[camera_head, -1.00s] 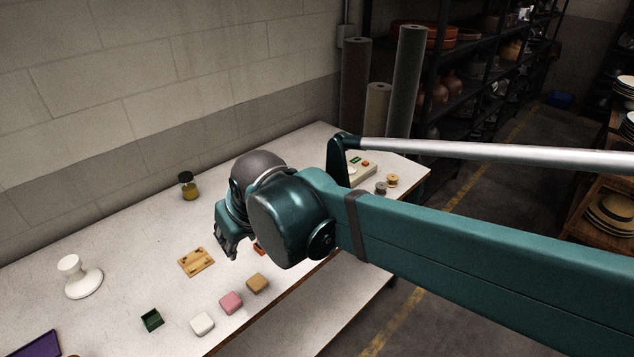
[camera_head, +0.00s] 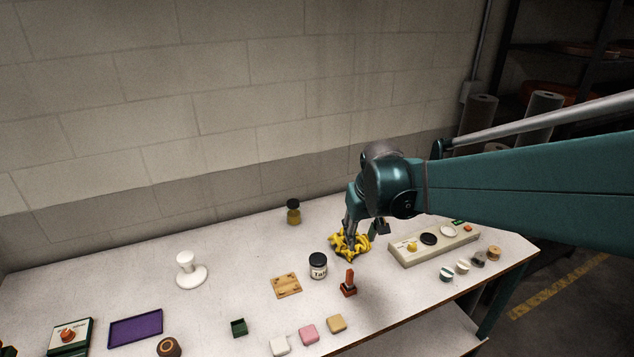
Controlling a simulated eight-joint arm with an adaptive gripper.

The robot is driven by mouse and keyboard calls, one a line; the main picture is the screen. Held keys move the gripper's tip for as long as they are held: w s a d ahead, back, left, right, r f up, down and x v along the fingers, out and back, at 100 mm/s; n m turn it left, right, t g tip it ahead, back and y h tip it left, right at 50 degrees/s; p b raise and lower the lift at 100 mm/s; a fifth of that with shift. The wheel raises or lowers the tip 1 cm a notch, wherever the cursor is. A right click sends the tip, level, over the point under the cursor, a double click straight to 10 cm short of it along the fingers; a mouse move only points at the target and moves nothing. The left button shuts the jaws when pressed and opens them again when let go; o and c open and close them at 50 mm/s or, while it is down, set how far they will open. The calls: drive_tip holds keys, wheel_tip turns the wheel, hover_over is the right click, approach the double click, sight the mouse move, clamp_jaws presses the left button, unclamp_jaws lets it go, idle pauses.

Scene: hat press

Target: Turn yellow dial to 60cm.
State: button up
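A long beige panel (camera_head: 435,245) lies at the right of the table. A small yellow dial (camera_head: 411,247) sits near its left end. Its markings are too small to read. My gripper (camera_head: 365,236) points down to the left of the panel, apart from the dial. Its fingers look spread, with one at the left and one at the right. A crumpled yellow thing (camera_head: 349,247) lies right below the left finger; I cannot tell whether they touch.
The panel also bears a black disc (camera_head: 429,239), a white disc (camera_head: 448,231) and a red button (camera_head: 468,228). Several spools (camera_head: 478,259) stand in front of it. A dark-lidded jar (camera_head: 318,265) and an orange-red stamp-like thing (camera_head: 348,284) stand before my gripper.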

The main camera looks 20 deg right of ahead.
drive_tip(key=w+d+f+m+g+p, duration=0.1)
drive_tip(key=w+d+p, duration=0.15)
drive_tip(key=d, duration=0.35)
drive_tip(key=w+d+f+g+p, duration=0.1)
drive_tip(key=w+d+p, duration=0.15)
drive_tip(key=d, duration=0.45)
drive_tip(key=m+g+y+p, duration=0.1)
drive_tip(key=p, duration=0.4)
approach(413, 244)
drive_tip(key=shift+w+a+f, duration=0.1)
drive_tip(key=shift+w+a, duration=0.15)
drive_tip(key=shift+a, duration=0.05)
drive_tip(key=shift+s+d+f+p, duration=0.1)
drive_tip(key=shift+d+f+p, duration=0.2)
drive_tip(key=shift+d+f, duration=0.1)
drive_tip(key=shift+f, duration=3.8)
drive_tip(key=c, duration=0.9)
